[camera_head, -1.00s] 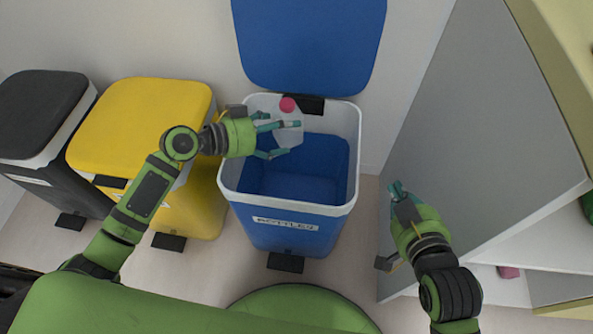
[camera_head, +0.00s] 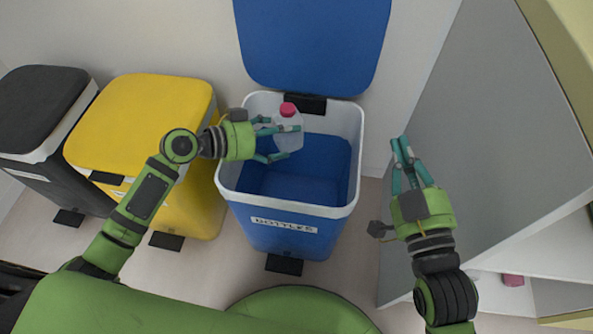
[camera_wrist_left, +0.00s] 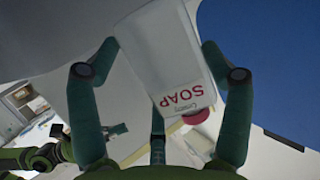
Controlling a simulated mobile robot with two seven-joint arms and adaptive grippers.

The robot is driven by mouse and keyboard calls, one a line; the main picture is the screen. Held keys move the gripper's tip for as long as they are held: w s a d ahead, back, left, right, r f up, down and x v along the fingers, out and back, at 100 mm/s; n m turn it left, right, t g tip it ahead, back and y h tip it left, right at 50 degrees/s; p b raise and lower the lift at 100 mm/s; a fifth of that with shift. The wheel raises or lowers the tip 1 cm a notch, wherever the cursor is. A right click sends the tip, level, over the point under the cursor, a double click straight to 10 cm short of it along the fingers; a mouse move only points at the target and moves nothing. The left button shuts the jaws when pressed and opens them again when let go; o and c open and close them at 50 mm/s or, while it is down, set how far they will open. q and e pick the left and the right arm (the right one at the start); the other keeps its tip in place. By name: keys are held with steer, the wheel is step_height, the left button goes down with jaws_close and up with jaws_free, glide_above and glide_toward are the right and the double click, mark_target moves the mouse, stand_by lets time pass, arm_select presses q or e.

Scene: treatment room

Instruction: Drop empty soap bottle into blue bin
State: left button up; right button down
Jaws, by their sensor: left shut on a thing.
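The soap bottle (camera_head: 289,140) is pale and see-through with a red cap (camera_head: 287,109). My left gripper (camera_head: 279,142) is shut on it and holds it over the back left part of the open blue bin (camera_head: 280,228), near the rim. In the left wrist view the bottle (camera_wrist_left: 165,50) lies between the two fingers, with its "SOAP" label showing. The bin's lid (camera_head: 312,45) stands raised at the back. A "BOTTLES" label is on its front. My right gripper (camera_head: 402,140) is empty, right of the bin, with its fingertips close together.
A yellow bin (camera_head: 140,105) and a black bin (camera_head: 40,110), both lidded, stand left of the blue bin. A grey cabinet panel (camera_head: 490,130) rises on the right, close to my right gripper. Pedals (camera_head: 284,265) stick out at the bins' feet.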

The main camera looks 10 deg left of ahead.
arm_select(q)
steer(key=o, duration=1)
steer(key=v, duration=1.2)
steer(key=shift+r, duration=0.1)
